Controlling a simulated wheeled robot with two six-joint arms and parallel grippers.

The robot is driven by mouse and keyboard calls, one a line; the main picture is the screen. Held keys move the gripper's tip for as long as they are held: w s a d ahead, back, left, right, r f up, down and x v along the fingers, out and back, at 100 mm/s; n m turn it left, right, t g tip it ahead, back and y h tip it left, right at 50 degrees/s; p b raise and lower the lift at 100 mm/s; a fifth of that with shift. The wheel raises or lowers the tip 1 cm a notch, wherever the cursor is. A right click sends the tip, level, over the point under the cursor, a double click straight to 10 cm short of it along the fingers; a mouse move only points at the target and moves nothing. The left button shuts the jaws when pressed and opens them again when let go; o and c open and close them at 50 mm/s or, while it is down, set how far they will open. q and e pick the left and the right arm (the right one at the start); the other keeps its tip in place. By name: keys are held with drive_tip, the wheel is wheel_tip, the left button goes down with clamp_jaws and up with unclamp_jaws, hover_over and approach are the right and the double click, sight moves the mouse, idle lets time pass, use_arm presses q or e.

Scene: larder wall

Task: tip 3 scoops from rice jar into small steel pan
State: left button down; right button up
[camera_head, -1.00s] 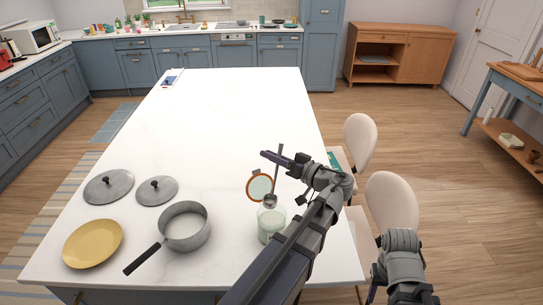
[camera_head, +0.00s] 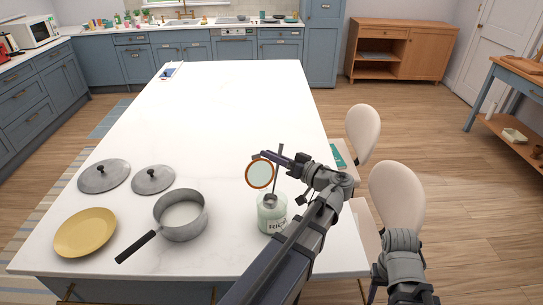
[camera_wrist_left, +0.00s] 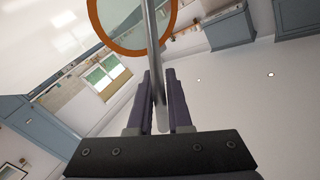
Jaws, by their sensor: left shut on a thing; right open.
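The glass rice jar (camera_head: 271,220) stands at the table's near right, its label partly readable. Its round orange-rimmed lid (camera_head: 259,175) is upright behind the mouth; the rim also shows in the wrist view (camera_wrist_left: 131,50). My left gripper (camera_head: 262,156) is shut on the steel scoop's handle (camera_head: 280,155), seen between the fingers (camera_wrist_left: 160,100) in the wrist view. The scoop's bowl (camera_head: 270,199) is at the jar's mouth; its contents cannot be made out. The small steel pan (camera_head: 186,230) stands left of the jar with white contents inside. My right gripper's fingers are not visible.
A yellow plate (camera_head: 85,232) and two grey lids (camera_head: 104,176) (camera_head: 153,180) lie left of the pan. The pan's black handle (camera_head: 136,246) points to the near left. Chairs (camera_head: 396,200) stand along the right edge. The table's (camera_head: 230,110) far part is mostly clear.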

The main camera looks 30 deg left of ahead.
wheel_tip(320, 180, down, 7)
drive_tip(key=b, duration=0.6)
drive_tip(key=shift+r, duration=0.3)
idle(0.6)
wheel_tip(320, 180, up, 10)
drive_tip(key=p, duration=1)
drive_tip(key=shift+r, duration=0.15)
idle(0.4)
idle(0.4)
